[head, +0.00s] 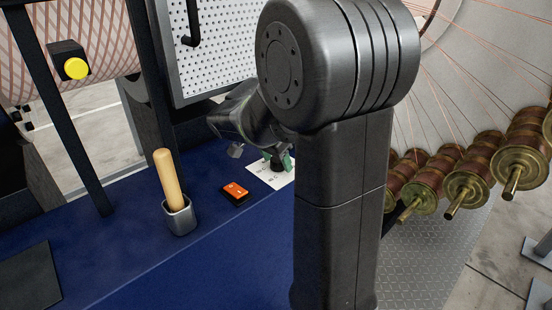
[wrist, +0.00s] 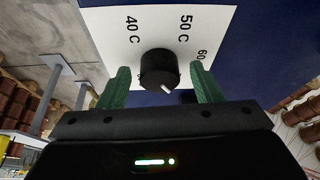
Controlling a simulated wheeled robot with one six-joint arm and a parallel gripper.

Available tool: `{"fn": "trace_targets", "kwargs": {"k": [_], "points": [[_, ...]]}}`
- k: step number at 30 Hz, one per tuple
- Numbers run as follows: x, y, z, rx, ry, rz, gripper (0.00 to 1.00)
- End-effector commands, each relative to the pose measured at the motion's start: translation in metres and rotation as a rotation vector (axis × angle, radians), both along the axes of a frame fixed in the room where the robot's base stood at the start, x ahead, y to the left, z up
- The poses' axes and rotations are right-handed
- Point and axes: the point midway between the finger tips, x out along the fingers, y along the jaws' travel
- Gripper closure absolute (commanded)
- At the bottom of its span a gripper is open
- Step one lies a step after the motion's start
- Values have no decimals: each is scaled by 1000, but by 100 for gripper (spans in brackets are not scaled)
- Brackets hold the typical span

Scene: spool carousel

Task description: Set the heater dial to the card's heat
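The heater dial (wrist: 159,70) is a black round knob with a white pointer mark, in the middle of a white scale plate (wrist: 100,22) marked 40 C, 50 C and 60. In the wrist view the pointer is toward the lower right; no label shows at its tip. My gripper (wrist: 160,86) has its green fingers apart, one on each side of the knob, with gaps visible. In the head view the gripper (head: 279,160) is over the scale plate (head: 262,171), partly behind my arm. I cannot make out the heat card in either view.
An orange-red switch box (head: 235,193) sits left of the plate on the blue bench (head: 150,255). A wooden-handled tool (head: 168,177) stands in a metal cup (head: 180,216). A perforated panel (head: 222,45) stands behind. Copper-wound spools (head: 468,184) hang at right.

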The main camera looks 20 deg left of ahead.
Motion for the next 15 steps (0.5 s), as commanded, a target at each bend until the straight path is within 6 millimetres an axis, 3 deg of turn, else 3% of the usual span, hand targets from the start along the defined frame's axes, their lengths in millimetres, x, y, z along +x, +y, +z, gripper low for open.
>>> {"fn": "trace_targets", "kwargs": {"k": [8, 15], "points": [[-2, 0, 5, 0, 0, 1, 41], [-11, 4, 33, 1, 0, 1, 41]]}}
